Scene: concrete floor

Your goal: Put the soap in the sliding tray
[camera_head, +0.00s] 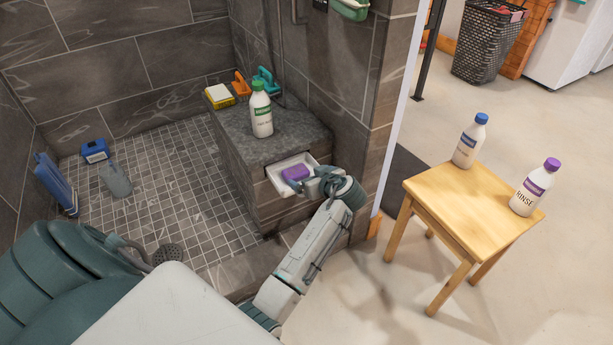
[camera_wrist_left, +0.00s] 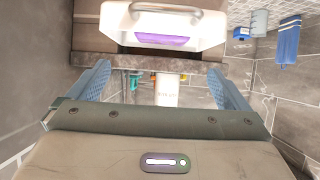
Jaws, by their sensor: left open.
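The purple soap (camera_head: 295,173) lies in the white sliding tray (camera_head: 276,184), which is pulled out from the front of the grey stone bench. In the left wrist view the tray (camera_wrist_left: 205,32) is at the top, with part of the soap (camera_wrist_left: 163,40) showing in it. My left gripper (camera_head: 312,184) is at the right side of the tray, close to the soap. In the left wrist view its two blue fingers (camera_wrist_left: 160,68) are spread apart with nothing between them. Whether a finger touches the tray is unclear. My right gripper is not in view.
A green-labelled bottle (camera_head: 261,110), a yellow-and-white sponge (camera_head: 219,96) and orange and teal brushes (camera_head: 242,84) stand on the bench (camera_head: 290,134). A wooden stool (camera_head: 470,205) on the right holds two bottles. Blue items and a grey cup (camera_head: 116,180) are in the tiled shower.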

